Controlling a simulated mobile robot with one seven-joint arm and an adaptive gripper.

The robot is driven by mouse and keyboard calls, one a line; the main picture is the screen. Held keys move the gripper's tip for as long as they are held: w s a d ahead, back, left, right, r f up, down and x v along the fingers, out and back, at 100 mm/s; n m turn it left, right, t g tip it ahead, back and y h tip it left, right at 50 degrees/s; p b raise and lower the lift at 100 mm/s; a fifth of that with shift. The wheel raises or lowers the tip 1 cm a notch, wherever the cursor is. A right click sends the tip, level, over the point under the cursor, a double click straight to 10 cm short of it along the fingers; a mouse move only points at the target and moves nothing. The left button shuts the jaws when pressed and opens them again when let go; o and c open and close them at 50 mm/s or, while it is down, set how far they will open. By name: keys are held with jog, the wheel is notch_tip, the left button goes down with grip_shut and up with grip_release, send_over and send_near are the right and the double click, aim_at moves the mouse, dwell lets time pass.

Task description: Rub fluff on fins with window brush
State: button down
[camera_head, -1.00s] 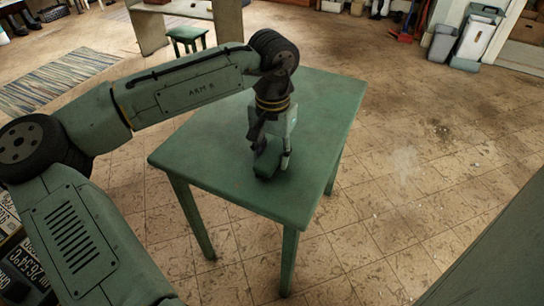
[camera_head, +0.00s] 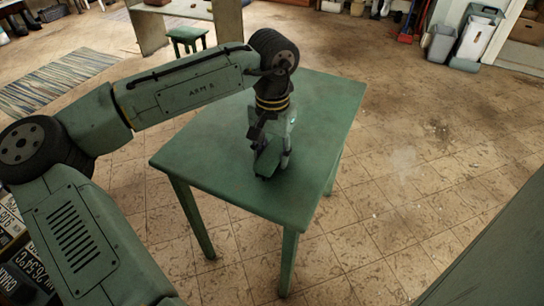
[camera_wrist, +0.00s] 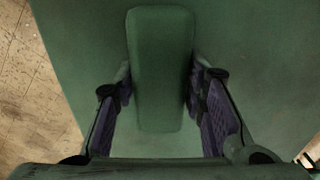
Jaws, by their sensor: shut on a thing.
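A long green block with rounded ends (camera_wrist: 162,70) lies between the two dark-padded fingers of my gripper (camera_wrist: 163,108) in the wrist view. My gripper is shut on it. It may be the window brush, but I see no bristles; its underside is hidden. In the head view my gripper (camera_head: 272,162) points down at the green table (camera_head: 312,125), with the block (camera_head: 266,160) at or just above the top. I cannot tell whether block and table touch. I cannot make out any fins or fluff.
The rest of the tabletop is bare. Tiled floor (camera_head: 400,215) is open to the right, with a pale dusty patch (camera_head: 403,165). A small green stool (camera_head: 187,38) and a striped rug (camera_head: 55,80) lie back left. Bins (camera_head: 442,42) stand back right.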

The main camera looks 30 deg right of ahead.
aim_at(273, 151)
jog(key=shift+r+p, duration=1.9)
jog(key=shift+r, duration=0.1)
jog(key=c, duration=1.6)
grip_release()
jog(key=c, duration=0.5)
